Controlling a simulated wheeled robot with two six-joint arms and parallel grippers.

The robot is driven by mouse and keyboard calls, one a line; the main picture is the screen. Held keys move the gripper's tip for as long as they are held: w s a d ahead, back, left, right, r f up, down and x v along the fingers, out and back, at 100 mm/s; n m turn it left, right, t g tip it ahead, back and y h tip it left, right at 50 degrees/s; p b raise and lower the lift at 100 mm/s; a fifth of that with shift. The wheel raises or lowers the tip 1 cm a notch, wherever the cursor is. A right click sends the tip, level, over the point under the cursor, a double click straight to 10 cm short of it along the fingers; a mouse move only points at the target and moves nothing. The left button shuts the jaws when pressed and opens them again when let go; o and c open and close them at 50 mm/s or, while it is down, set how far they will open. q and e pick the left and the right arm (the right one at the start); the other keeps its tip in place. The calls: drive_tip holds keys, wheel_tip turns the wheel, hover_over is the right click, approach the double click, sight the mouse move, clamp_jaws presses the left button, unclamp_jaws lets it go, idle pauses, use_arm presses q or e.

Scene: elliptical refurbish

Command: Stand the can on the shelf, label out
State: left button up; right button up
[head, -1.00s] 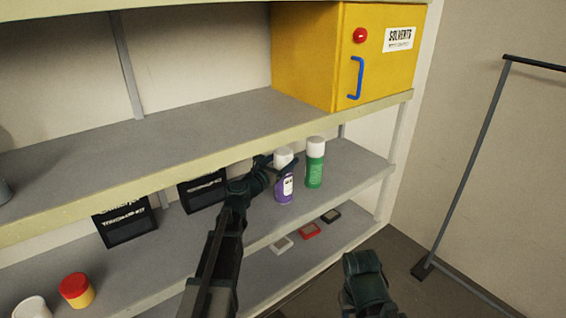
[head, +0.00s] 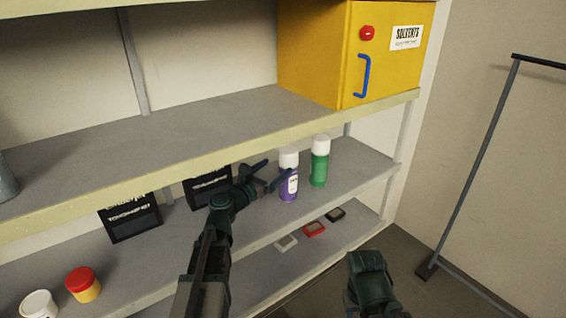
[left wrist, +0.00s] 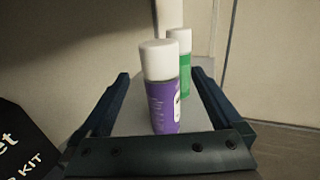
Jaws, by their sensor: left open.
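A purple spray can (head: 289,187) with a white cap stands upright on the middle shelf (head: 345,160). Part of its pale label faces outward in the head view. A green can (head: 319,170) with a white cap stands upright just right of it. My left gripper (head: 275,174) is open and empty, just left of the purple can. In the left wrist view the purple can (left wrist: 162,95) stands beyond and between the open fingers, with its label turned to the right edge. The green can (left wrist: 186,70) is partly hidden behind it. My right arm (head: 370,282) shows at the bottom; its fingers are not visible.
A yellow solvents cabinet (head: 385,60) stands on the upper shelf, whose front edge (head: 230,150) runs above my left arm. Black kit boxes (head: 130,220) and two tubs (head: 82,284) stand to the left. Small white, red and black items lie on the lower shelf.

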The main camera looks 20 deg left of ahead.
use_arm(q)
drive_tip(key=v, duration=0.3)
drive_tip(key=shift+s+a, duration=0.15)
drive_tip(key=shift+s, duration=0.2)
drive_tip(key=s+d+f+m+g+h, duration=0.1)
drive_tip(key=s+d+f+m+g, duration=0.35)
drive_tip(key=d+f+m, duration=0.4)
drive_tip(key=s+d+f+m+g, duration=0.4)
drive_tip(key=d+f+m+g, duration=0.2)
drive_tip(key=m, duration=0.6)
drive_tip(key=s+a+f+m+g+y, duration=0.55)
drive_tip(key=s+f+m, duration=0.25)
drive_tip(key=s+m, duration=0.3)
drive_tip(key=s+d+f+m+y+b, duration=0.1)
drive_tip(key=s+d+f+m+b, duration=0.1)
drive_tip(key=d, duration=0.3)
drive_tip(key=s+d+f+m+g+y+b, duration=0.1)
drive_tip(key=s+d+f+m+b, duration=0.1)
drive_tip(key=d, duration=0.4)
wheel_tip(320, 180, down, 2)
drive_tip(key=s+b, duration=0.1)
drive_tip(key=b, duration=0.1)
drive_tip(key=shift+s+d+m+g+b, duration=0.2)
drive_tip(key=shift+d+m+g+b, duration=0.1)
drive_tip(key=shift+m+b, duration=0.1)
